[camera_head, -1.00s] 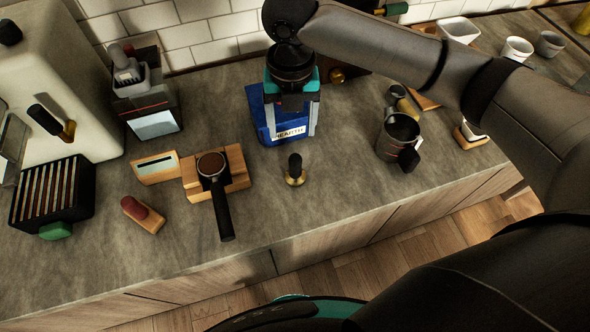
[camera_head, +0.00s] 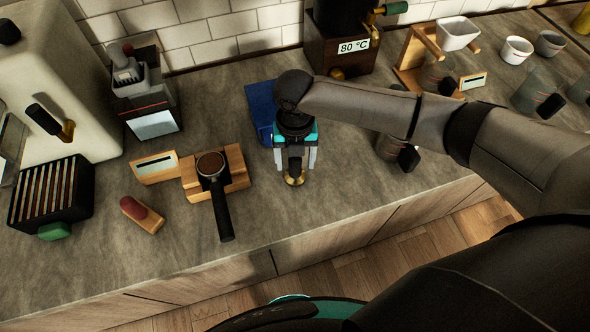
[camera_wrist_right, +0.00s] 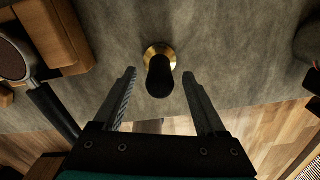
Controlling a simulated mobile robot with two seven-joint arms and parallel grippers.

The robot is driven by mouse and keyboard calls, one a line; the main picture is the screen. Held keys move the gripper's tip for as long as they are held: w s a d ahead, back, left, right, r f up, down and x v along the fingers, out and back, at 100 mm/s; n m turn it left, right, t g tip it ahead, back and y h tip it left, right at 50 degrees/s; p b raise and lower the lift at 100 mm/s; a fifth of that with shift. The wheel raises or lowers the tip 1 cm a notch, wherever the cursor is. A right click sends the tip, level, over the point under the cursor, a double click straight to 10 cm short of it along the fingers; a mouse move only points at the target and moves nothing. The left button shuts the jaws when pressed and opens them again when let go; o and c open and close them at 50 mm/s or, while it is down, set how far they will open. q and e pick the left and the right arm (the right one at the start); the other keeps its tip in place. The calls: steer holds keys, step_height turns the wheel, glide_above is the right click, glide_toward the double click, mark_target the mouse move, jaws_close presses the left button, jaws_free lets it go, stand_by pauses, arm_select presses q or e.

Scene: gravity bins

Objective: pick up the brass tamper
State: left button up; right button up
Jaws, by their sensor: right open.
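The brass tamper stands upright on the grey counter near its front edge. In the head view its brass base (camera_head: 294,180) shows below my right gripper (camera_head: 295,160), which hides most of its dark handle. In the right wrist view the tamper (camera_wrist_right: 160,76) shows its black handle and round brass base. It lies between the lines of the two open fingers and slightly beyond their tips. My right gripper, also in the right wrist view (camera_wrist_right: 160,82), is open and empty, pointing down above the tamper. My left gripper is not in view.
A portafilter (camera_head: 211,166) rests on a wooden stand (camera_head: 238,168) to the left, its handle pointing forward. A wood-and-red brush-like item (camera_head: 142,214) lies further left. A blue bag (camera_head: 262,105) is behind the gripper. A dark pitcher (camera_head: 388,147) stands right, partly behind my arm.

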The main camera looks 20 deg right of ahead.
jaws_close()
stand_by(0.6)
stand_by(0.8)
